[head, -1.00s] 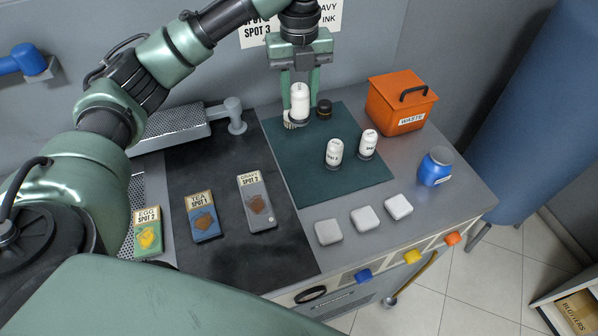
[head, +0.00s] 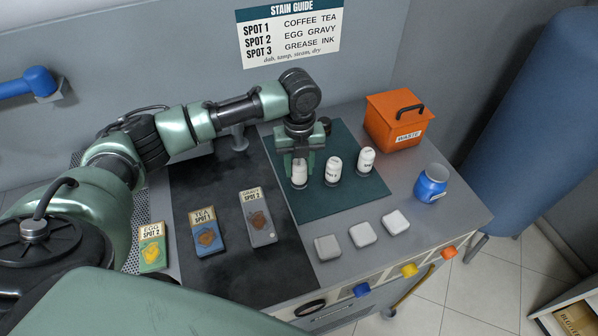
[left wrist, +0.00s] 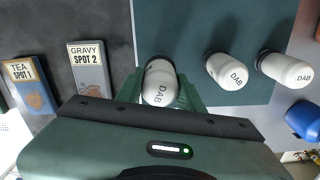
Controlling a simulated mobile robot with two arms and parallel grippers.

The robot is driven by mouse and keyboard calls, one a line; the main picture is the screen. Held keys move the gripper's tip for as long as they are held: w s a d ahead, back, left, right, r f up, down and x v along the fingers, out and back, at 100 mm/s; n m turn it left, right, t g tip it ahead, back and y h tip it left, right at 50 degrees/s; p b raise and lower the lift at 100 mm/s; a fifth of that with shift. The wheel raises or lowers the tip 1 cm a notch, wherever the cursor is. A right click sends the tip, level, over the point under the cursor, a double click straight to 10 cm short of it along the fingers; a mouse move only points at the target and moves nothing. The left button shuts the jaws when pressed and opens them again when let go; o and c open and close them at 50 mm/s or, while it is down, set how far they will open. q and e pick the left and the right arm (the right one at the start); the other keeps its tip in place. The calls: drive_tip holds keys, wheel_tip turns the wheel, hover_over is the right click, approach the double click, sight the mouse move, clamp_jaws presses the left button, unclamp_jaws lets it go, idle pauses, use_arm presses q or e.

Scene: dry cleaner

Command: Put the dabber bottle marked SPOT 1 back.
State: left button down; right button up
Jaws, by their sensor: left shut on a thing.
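My left gripper (head: 300,168) is shut on a white dabber bottle (head: 299,177) at the left part of the dark green mat (head: 340,206). In the left wrist view the held bottle (left wrist: 160,84) shows DAB on its end between the fingers; its spot number is not readable. It is roughly upright and low over the mat; I cannot tell whether it touches. Two more white dabber bottles, the middle one (head: 333,168) and the right one (head: 366,160), stand on the mat in a row to its right. My right gripper is not in view.
An orange WASTE bin (head: 392,128) and a blue jar (head: 431,186) stand to the right. Several pale pads (head: 362,234) lie in front of the mat. EGG (head: 152,250), TEA (head: 207,238) and GRAVY (head: 256,222) cards lie left. A stain guide (head: 290,30) hangs behind.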

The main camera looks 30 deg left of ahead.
sight(299, 176)
use_arm(q)
wheel_tip(299, 176, down, 3)
drive_tip(key=shift+r, duration=0.2)
drive_tip(key=shift+f, duration=0.35)
drive_tip(key=shift+f, duration=0.1)
drive_tip(key=c, duration=0.9)
unclamp_jaws()
